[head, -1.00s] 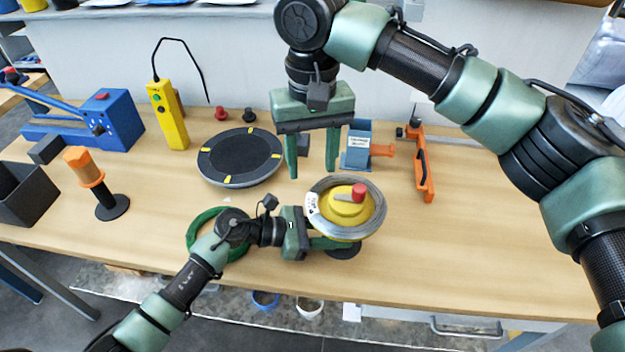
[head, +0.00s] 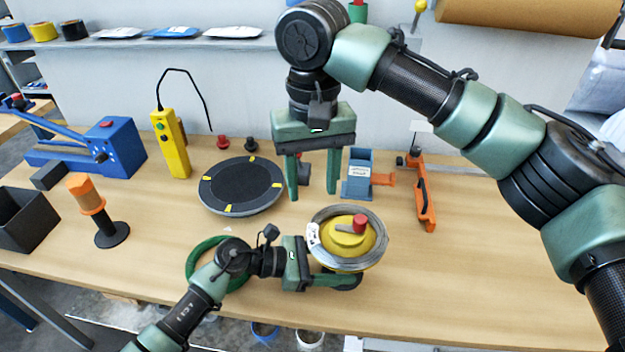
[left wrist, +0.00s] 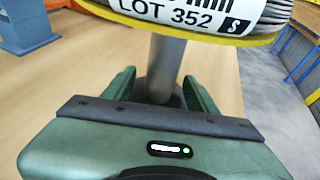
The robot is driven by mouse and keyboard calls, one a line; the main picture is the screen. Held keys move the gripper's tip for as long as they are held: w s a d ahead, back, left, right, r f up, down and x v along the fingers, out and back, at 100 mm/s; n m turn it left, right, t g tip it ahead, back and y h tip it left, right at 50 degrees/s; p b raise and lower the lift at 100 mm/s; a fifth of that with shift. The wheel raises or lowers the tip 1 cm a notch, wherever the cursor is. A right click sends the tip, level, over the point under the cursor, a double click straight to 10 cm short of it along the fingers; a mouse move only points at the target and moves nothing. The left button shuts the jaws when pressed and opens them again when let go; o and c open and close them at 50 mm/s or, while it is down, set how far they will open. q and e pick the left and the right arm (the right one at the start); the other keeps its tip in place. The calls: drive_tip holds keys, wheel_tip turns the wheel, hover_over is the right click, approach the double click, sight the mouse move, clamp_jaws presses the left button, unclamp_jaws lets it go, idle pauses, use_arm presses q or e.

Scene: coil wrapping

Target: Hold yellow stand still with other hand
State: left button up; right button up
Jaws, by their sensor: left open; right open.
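The yellow stand (head: 342,238) stands near the front of the table and carries a coil of grey wire (head: 376,245) with a white label. A red knob (head: 360,223) is on its top. My left gripper (head: 335,280) is low under the coil, with its open fingers on both sides of the stand's metal post (left wrist: 166,65). The left wrist view shows the post between the fingers (left wrist: 160,85), with gaps visible. My right gripper (head: 312,192) is open, empty and pointing down, behind and left of the coil. The stand's foot is mostly hidden in the head view.
A black turntable (head: 240,184) with yellow marks lies left of my right gripper. A green ring (head: 205,243) lies beside my left wrist. A blue device (head: 360,175) and an orange-handled tool (head: 425,195) stand behind. The table's right side is clear.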

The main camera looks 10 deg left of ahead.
use_arm(q)
drive_tip(key=v, duration=1.2)
drive_tip(key=shift+s, duration=0.1)
